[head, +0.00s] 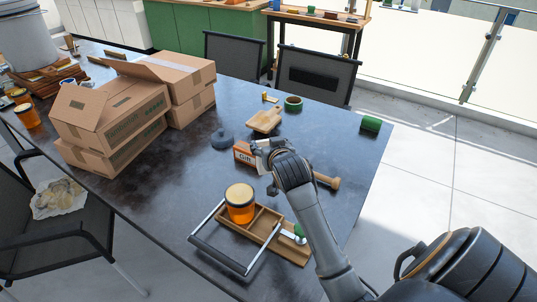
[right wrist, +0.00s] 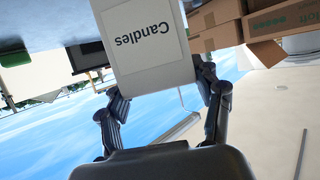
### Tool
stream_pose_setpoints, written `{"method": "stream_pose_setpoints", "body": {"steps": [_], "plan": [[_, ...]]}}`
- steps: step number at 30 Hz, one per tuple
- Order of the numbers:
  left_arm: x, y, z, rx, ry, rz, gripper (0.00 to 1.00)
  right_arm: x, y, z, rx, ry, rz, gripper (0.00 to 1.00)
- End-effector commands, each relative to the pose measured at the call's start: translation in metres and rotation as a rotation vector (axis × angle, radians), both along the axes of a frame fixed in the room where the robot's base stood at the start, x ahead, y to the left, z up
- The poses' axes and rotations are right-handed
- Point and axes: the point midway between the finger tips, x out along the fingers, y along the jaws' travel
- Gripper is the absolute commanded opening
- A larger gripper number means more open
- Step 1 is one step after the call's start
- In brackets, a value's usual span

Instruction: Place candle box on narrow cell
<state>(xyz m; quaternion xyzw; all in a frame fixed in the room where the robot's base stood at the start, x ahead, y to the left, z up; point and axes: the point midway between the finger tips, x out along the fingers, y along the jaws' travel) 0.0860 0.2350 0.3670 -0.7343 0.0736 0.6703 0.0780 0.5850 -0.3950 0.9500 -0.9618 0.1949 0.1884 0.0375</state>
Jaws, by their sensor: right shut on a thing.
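The candle box (right wrist: 145,40), with a pale label reading "Candles", is between the fingers of my right gripper (right wrist: 160,100) in the right wrist view. A wooden tray (head: 283,246) with a metal handle stands nearer the front. An amber jar (head: 239,206) fills its left part, and a narrow cell (head: 263,222) lies beside the jar. My left gripper is out of view.
Cardboard boxes (head: 110,125) stand at the left of the dark table (head: 165,190). A wooden board (head: 265,120), a green-rimmed pot (head: 293,103), a grey round thing (head: 222,139) and a wooden-handled tool (head: 327,181) lie near my right gripper. A green block (head: 370,124) is at the right edge.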

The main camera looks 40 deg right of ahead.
Motion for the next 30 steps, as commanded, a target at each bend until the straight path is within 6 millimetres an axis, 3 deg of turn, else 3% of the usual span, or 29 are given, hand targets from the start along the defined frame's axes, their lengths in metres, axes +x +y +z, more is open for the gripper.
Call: {"method": "stream_pose_setpoints", "body": {"steps": [3, 7, 12, 24, 30], "plan": [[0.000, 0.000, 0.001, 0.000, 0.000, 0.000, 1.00, 0.024, -0.017, -0.015, 0.000, 0.003, -0.002, 0.31], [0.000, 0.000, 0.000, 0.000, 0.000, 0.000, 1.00, 0.041, -0.028, -0.042, 0.000, 0.002, -0.001, 0.32], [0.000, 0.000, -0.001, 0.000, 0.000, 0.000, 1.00, 0.054, -0.036, -0.059, 0.000, -0.002, 0.001, 0.32], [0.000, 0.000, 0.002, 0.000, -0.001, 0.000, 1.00, 0.060, -0.040, -0.099, 0.002, -0.001, 0.001, 0.32], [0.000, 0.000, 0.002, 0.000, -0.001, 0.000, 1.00, 0.060, -0.040, -0.100, 0.001, -0.002, 0.001, 0.32]]}}
